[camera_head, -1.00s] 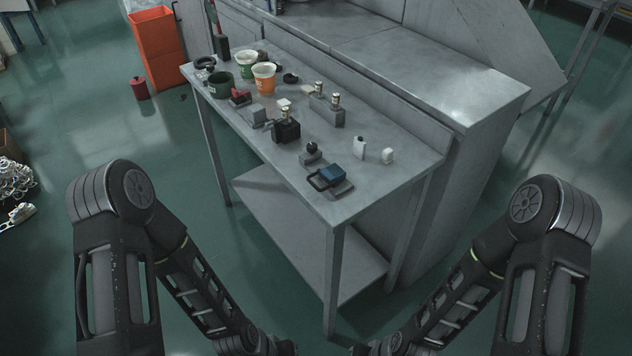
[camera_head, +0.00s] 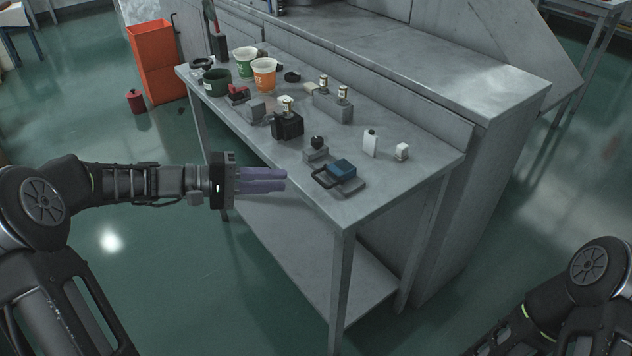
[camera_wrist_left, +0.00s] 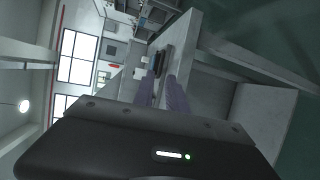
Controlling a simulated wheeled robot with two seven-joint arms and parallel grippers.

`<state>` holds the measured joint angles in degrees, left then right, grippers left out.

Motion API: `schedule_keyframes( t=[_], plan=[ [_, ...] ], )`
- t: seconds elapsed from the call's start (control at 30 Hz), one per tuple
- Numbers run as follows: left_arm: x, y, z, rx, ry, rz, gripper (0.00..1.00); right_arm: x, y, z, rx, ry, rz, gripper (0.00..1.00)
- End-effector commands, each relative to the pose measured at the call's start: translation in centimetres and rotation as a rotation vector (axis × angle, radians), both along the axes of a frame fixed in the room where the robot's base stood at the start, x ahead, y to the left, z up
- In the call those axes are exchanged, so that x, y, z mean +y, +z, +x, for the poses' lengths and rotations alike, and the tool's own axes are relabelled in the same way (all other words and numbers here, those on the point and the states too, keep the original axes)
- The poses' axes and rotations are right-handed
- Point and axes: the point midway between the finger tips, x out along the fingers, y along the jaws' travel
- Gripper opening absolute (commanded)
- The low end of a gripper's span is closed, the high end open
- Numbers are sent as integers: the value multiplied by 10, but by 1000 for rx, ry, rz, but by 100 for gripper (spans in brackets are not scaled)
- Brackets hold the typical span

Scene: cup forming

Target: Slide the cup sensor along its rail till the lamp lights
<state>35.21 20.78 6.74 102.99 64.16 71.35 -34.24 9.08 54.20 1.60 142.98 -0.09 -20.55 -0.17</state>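I cannot tell for certain which part is the cup sensor, and I make out no rail or lit lamp. A black box (camera_head: 288,126) with a small pale-topped fitting stands mid-table. A grey block (camera_head: 333,108) behind it carries two small upright fittings. A black ball knob on a grey block (camera_head: 316,154) and a blue block (camera_head: 342,168) with a black loop handle sit near the front edge. My left gripper (camera_head: 284,180), with purple fingers, is empty just off the table's front edge, left of the blue block. The wrist view shows a gap between its fingers (camera_wrist_left: 162,80). My right gripper is out of view.
An orange cup (camera_head: 264,75), a green-and-white cup (camera_head: 245,62) and a dark green cup (camera_head: 217,82) stand at the table's far left. A white upright tag (camera_head: 370,143) and a white cube (camera_head: 402,151) stand to the right. The table's front right corner (camera_head: 345,218) is bare.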

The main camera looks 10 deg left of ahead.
Motion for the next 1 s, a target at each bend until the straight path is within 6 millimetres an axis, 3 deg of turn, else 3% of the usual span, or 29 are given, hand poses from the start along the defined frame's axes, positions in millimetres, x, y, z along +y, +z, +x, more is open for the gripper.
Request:
schedule_keyframes(
  t=[0.47,1.0],
  plan=[
    [-8,-3,2,-5,-8,4,17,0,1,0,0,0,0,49],
    [-67,-17,33,-4,-8,6,17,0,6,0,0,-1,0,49]
  ],
)
